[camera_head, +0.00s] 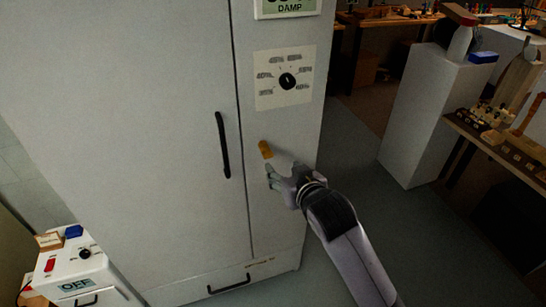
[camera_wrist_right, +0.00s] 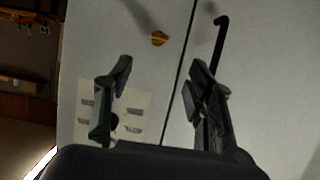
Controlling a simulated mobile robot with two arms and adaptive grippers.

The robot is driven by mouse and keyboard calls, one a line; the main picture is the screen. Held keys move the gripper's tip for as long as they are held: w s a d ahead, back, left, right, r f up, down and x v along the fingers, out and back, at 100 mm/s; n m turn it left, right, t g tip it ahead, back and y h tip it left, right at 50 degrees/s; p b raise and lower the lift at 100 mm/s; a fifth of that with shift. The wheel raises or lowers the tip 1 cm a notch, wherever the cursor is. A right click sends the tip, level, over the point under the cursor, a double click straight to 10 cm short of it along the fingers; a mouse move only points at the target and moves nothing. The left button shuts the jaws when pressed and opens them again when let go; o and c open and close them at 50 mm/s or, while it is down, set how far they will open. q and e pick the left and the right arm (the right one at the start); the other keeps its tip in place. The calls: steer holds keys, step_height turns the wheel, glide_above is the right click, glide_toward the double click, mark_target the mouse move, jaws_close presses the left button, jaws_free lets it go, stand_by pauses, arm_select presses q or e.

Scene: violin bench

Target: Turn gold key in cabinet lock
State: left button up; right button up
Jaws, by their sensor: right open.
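The gold key (camera_head: 265,149) sits in the front of the tall grey cabinet (camera_head: 150,120), right of the door seam and below the dial. It also shows in the right wrist view (camera_wrist_right: 159,39), beyond my fingertips. My right gripper (camera_head: 272,175) is just below the key in the head view. In the right wrist view my right gripper (camera_wrist_right: 162,80) has its two fingers wide apart with nothing between them, and the key appears apart from them. The lock behind the key is too small to make out. My left gripper is in neither view.
A black door handle (camera_head: 222,145) stands left of the key. A dial panel (camera_head: 286,79) is above it, and a drawer handle (camera_head: 229,284) is low on the cabinet. A white box marked OFF (camera_head: 75,286) stands at lower left. Floor is clear right of the cabinet, before a white pedestal (camera_head: 425,120).

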mark_target(268, 155)
steer(key=p+x, duration=0.1)
steer(key=x, duration=1.1)
steer(key=shift+f+p, duration=0.15)
steer(key=shift+p, duration=0.25)
steer(key=shift+c, duration=0.4)
